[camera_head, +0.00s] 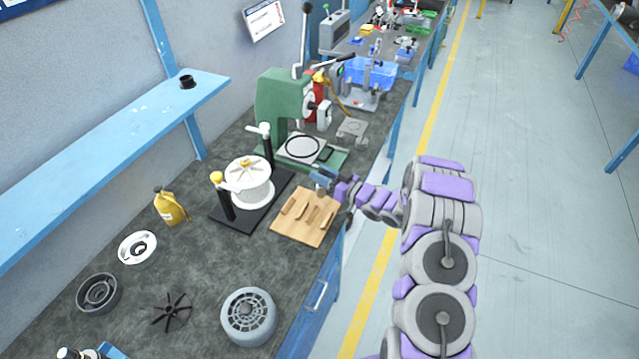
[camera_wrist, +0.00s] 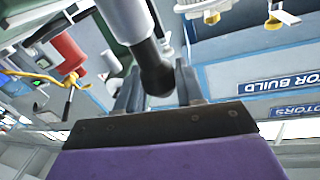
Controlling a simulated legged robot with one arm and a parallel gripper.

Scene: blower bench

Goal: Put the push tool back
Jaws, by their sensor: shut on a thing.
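My gripper (camera_wrist: 160,92) is shut on the push tool (camera_wrist: 156,72), a pale grey cylinder with a rounded black end between the fingers in the wrist view. Its far end runs out of the top of that view. In the head view my gripper (camera_head: 326,187) is over the far right part of a wooden board (camera_head: 289,232) with several slots or raised strips. At this size I cannot clearly make out the tool there, or whether it touches the board.
A black-based fixture (camera_head: 231,218) with a white spool (camera_head: 248,182) stands left of the board. A green press (camera_head: 280,100) stands behind. A grey motor housing (camera_head: 249,316), a black fan (camera_head: 171,312) and a yellow bottle (camera_head: 170,207) are on the bench. Floor is free at right.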

